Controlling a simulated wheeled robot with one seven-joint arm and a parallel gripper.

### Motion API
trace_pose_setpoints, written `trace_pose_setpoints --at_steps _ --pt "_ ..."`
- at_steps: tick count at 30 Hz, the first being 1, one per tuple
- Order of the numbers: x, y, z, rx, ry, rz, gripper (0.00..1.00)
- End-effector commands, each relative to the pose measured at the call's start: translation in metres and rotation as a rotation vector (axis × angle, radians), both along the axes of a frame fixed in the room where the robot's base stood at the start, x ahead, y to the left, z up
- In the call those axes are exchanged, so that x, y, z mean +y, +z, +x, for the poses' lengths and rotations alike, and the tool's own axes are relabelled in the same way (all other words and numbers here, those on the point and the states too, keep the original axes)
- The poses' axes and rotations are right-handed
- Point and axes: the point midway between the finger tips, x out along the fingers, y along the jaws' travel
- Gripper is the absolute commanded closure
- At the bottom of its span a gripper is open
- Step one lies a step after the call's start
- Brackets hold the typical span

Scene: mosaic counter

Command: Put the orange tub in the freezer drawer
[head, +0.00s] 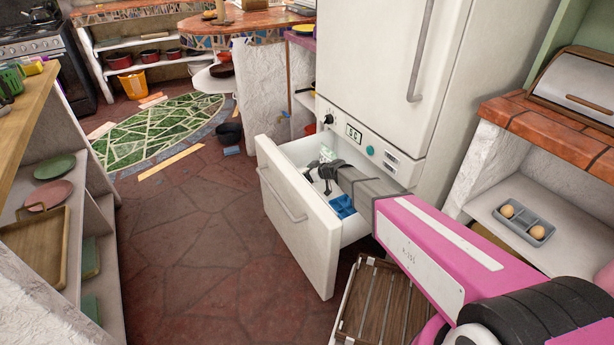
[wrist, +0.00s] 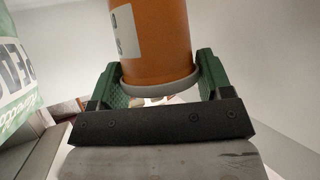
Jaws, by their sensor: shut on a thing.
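The orange tub (wrist: 155,45) shows in the wrist view, with a pale label and a grey rim at the end nearest my palm. My gripper (wrist: 160,80) is shut on it, with a green finger pad on each side. The freezer drawer (head: 297,225) is pulled open at the bottom of the white fridge-freezer. In the head view, my gripper (head: 323,176) is inside the drawer opening. The tub is hidden there behind my gripper and arm. I cannot tell whether the tub touches the drawer floor.
The drawer also holds a blue tray (head: 342,206) and a green-and-white package (head: 327,154), whose lettering shows at left in the wrist view (wrist: 12,65). The closed fridge door (head: 375,60) stands above. A wooden slatted rack (head: 380,300) is beside the drawer. Open floor lies left.

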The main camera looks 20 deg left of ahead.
Motion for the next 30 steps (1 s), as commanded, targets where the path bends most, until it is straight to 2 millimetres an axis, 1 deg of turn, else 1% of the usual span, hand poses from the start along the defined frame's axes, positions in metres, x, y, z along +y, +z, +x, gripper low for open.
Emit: trace_pose_setpoints --at_steps 1,3,11,27,28,30 --pt "0.0 -0.008 0.001 0.001 0.0 -0.001 0.56" --pt "0.0 -0.013 0.0 0.0 0.0 -0.001 0.56" --pt "0.0 -0.013 0.0 0.0 0.0 0.0 0.56" --pt "0.0 -0.024 0.0 0.0 -0.001 0.0 0.56" --pt "0.0 -0.024 0.0 0.0 -0.001 0.0 0.21" --pt "0.0 -0.024 0.0 0.0 -0.001 0.0 0.02"
